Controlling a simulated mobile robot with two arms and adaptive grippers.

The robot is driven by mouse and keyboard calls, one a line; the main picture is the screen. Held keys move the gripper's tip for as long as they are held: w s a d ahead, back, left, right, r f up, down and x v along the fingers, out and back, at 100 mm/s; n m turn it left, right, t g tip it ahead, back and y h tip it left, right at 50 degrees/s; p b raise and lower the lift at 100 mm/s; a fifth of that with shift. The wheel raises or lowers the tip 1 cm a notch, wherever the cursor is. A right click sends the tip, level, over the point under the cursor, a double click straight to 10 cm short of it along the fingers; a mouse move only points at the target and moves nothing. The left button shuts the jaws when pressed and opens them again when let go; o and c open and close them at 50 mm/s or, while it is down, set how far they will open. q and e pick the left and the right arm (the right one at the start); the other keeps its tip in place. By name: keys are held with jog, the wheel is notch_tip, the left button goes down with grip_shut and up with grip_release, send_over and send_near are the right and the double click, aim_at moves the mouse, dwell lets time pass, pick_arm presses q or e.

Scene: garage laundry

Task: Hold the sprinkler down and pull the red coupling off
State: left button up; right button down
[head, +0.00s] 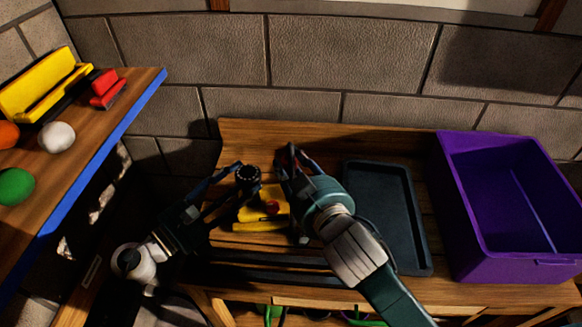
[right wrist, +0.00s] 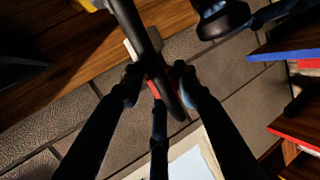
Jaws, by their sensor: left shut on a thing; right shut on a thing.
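The sprinkler is on the wooden bench, with a yellow base (head: 268,194) and a dark round head (head: 248,174). My left gripper (head: 237,187) comes in from the left and is shut on the sprinkler beside its head. The red coupling (head: 272,207) shows as a small red patch by the yellow base. My right gripper (head: 279,188) is right of the head and shut on the coupling, which its fingers mostly hide. In the right wrist view, a bit of red (right wrist: 153,89) shows between the fingers, and a dark tube crosses in front.
A dark flat tray (head: 378,205) lies right of my right gripper. A purple bin (head: 470,262) stands at the bench's right end. At left, a blue-edged shelf (head: 120,120) holds balls and a yellow item (head: 40,88). A block wall closes off the back.

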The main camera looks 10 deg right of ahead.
pick_arm(q)
jog(key=shift+s+d+f+g, duration=0.1)
jog(key=shift+s+f+g, duration=0.15)
jog(key=shift+f, duration=0.4)
jog(key=o, duration=1.6)
jog(key=shift+w, duration=0.1)
jog(key=shift+c, duration=0.2)
pick_arm(e)
jog(key=shift+d, duration=0.1)
pick_arm(q)
jog(key=shift+w+r, duration=0.1)
jog(key=shift+w, duration=0.1)
pick_arm(e)
jog(key=shift+w+f, duration=0.1)
jog(key=shift+w, duration=0.05)
pick_arm(q)
jog(key=shift+r, duration=0.1)
jog(key=shift+s, duration=0.15)
jog(key=v, duration=1.1)
jog(key=shift+s+a, duration=0.25)
jog(key=shift+a, duration=0.05)
